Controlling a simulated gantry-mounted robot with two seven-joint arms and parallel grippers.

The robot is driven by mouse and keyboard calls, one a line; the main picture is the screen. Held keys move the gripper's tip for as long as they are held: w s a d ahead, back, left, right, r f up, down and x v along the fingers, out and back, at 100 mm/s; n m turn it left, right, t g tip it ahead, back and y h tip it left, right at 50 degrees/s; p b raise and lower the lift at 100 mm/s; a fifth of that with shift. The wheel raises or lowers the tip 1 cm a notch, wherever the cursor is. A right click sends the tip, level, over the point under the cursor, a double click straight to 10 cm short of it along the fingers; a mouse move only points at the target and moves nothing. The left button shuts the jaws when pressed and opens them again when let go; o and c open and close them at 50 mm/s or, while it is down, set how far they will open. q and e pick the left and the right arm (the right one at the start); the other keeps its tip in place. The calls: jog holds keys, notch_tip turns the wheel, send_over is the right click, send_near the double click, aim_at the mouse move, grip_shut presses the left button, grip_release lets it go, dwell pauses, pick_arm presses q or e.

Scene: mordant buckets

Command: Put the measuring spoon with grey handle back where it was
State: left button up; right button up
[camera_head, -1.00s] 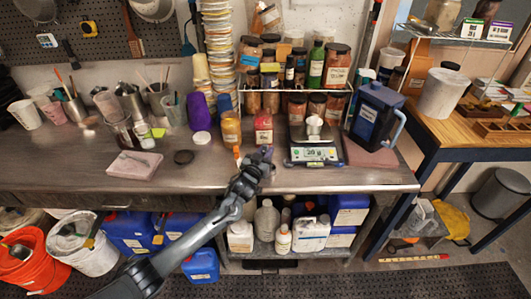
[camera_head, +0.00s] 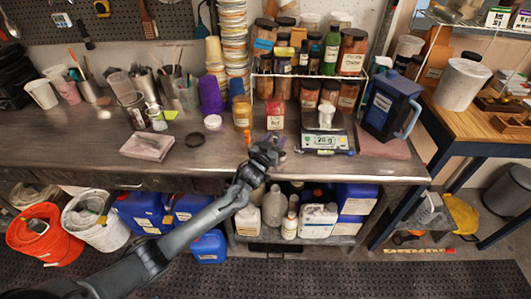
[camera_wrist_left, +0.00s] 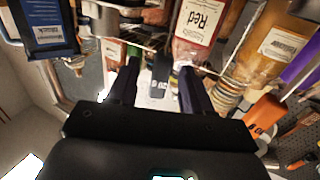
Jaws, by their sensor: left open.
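My left gripper (camera_head: 276,148) is over the front part of the steel bench, just in front of the red-labelled jar. In the left wrist view its two dark fingers (camera_wrist_left: 158,85) are apart. A grey handle marked 20, the grey-handled measuring spoon (camera_wrist_left: 160,76), shows between the fingers. I cannot tell whether it touches either finger, and its bowl is hidden. In the head view the gripper hides this spoon. My right gripper is not in view.
The red-labelled jar (camera_head: 275,114) stands close behind the gripper. An orange handle (camera_head: 248,137) is just left. A scale (camera_head: 325,141) and a dark blue jug (camera_head: 391,106) stand to the right. Bare steel bench (camera_head: 222,160) lies to the left.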

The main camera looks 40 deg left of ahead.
pick_arm(q)
jog(key=p+v, duration=0.1)
jog(key=v, duration=0.9)
jog(key=s+d+f+m+g+h, duration=0.25)
jog(key=s+d+f+g, duration=0.45)
jog(key=s+d+f, duration=0.45)
jog(key=s+d+m+g+h, duration=0.1)
jog(key=s+d+g, duration=0.2)
jog(key=s, duration=0.7)
jog(key=s+d+r+m+g+h, duration=0.1)
jog(key=s+d+g, duration=0.2)
jog(key=s, duration=0.8)
jog(key=shift+d+m+g+h, duration=0.35)
jog(key=shift+d+g, duration=0.05)
jog(key=shift+d, duration=0.7)
jog(key=shift+s+r+p, duration=0.15)
jog(key=shift+r+p, duration=0.05)
jog(key=shift+p, duration=0.1)
notch_tip(320, 180, up, 32)
jog(key=p, duration=3.1)
jog(key=shift+f, duration=0.2)
jog(key=shift+f, duration=0.15)
